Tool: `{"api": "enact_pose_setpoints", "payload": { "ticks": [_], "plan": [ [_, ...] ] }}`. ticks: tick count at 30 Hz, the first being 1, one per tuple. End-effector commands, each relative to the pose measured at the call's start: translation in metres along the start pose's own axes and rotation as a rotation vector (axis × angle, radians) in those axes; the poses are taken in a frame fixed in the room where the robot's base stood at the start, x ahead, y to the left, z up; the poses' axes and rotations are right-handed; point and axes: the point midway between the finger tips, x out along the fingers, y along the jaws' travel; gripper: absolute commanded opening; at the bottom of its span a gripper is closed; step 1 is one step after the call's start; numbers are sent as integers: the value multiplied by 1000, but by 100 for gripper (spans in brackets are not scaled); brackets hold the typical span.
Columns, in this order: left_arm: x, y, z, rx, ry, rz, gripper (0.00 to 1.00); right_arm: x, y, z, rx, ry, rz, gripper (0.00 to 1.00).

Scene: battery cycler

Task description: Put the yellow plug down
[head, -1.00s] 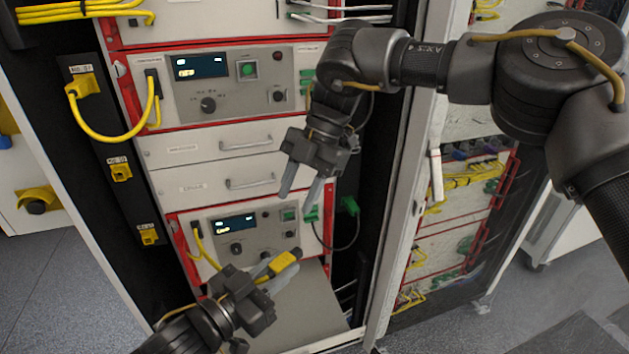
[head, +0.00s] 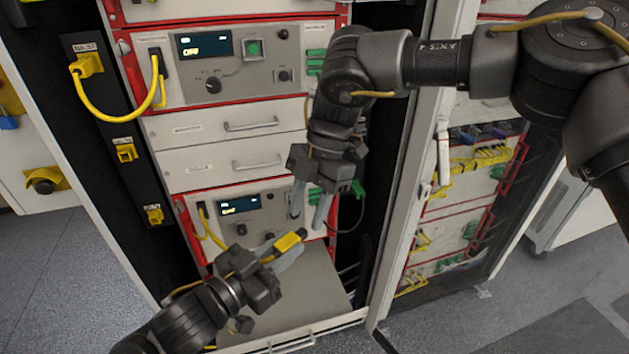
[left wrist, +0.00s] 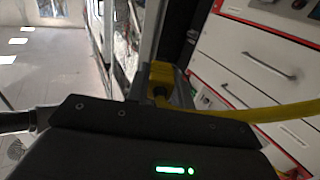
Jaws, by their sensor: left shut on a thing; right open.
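The yellow plug (head: 289,242) is held between the fingers of my left gripper (head: 284,254), in front of the lower cycler unit and over the grey shelf (head: 300,292). In the left wrist view the yellow plug (left wrist: 161,74) shows beyond the gripper body, with a yellow cable running off to the right. My left gripper is shut on it. My right gripper (head: 308,208) is open and empty, pointing down just above the plug, close to the lower unit's front. Whether the plug touches the shelf cannot be told; it seems above it.
The lower cycler unit (head: 262,228) and upper unit (head: 232,70) have lit displays. Yellow sockets (head: 125,152) line the black strip at left; a looped yellow cable (head: 100,130) is plugged in at its top. The grey shelf has bare room. A rack post (head: 405,200) stands right.

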Motion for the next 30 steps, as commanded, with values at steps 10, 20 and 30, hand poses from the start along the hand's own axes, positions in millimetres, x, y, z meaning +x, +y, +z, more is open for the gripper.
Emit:
{"api": "enact_pose_setpoints", "payload": {
  "ticks": [10, 20, 30],
  "plan": [
    [0, 1, -1, 1, 2, 3, 11, 33, 0, 0, -1, 1, 1, 41],
    [0, 1, -1, 1, 2, 3, 11, 35, 0, 0, 0, 1, 1, 37],
    [0, 2, -1, 1, 3, 5, 30, 34, 0, 0, -1, 1, 2, 0]
  ]
}}
